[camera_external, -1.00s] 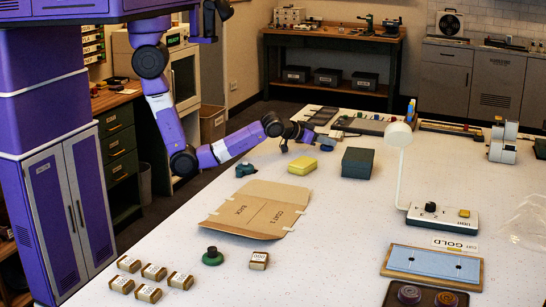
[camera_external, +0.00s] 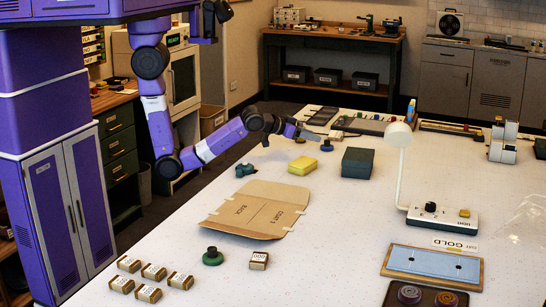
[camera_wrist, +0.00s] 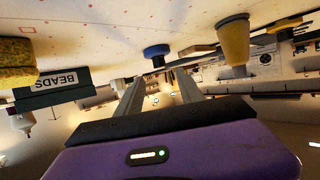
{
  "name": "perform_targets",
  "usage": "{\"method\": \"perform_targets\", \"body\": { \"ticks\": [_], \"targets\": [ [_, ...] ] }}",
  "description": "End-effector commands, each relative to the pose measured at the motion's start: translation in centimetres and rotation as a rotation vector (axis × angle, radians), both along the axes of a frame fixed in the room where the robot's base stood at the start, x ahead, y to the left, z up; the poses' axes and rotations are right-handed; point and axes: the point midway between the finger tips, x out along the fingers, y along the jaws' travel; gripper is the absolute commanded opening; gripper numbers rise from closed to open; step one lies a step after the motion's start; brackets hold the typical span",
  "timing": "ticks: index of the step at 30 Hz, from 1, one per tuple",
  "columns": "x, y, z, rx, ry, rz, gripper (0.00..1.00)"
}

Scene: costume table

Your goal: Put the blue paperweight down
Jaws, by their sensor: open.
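The blue paperweight (camera_external: 326,146), a round blue piece with a dark knob, rests on the white table beyond the yellow block. In the wrist view, which is upside down, the blue paperweight (camera_wrist: 156,51) stands on the table ahead of my fingers, in line with the gap between them. My gripper (camera_external: 314,136) is open and empty, just left of and above the paperweight. In the wrist view my gripper (camera_wrist: 158,90) shows two spread fingers with nothing between them, apart from the paperweight.
A yellow block (camera_external: 302,165) and a dark green box (camera_external: 357,162) labelled BEADS stand near the paperweight. A teal object (camera_external: 246,170) lies to the left. A flat cardboard piece (camera_external: 258,208) covers the middle. A white lamp (camera_external: 398,136) stands at the right.

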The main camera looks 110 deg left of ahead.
Motion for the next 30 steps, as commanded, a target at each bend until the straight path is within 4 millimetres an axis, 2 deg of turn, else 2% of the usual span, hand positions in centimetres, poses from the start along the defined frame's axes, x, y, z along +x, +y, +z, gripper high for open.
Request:
{"method": "perform_targets", "body": {
  "ticks": [3,9,30],
  "targets": [
    [-1.3,-1.3,0.7,0.001,-0.001,0.000,0.45],
    [-2.5,-2.5,1.4,0.000,-0.001,0.000,0.45],
    [-2.4,-2.6,2.0,0.022,-0.008,-0.010,0.45]
  ]
}}
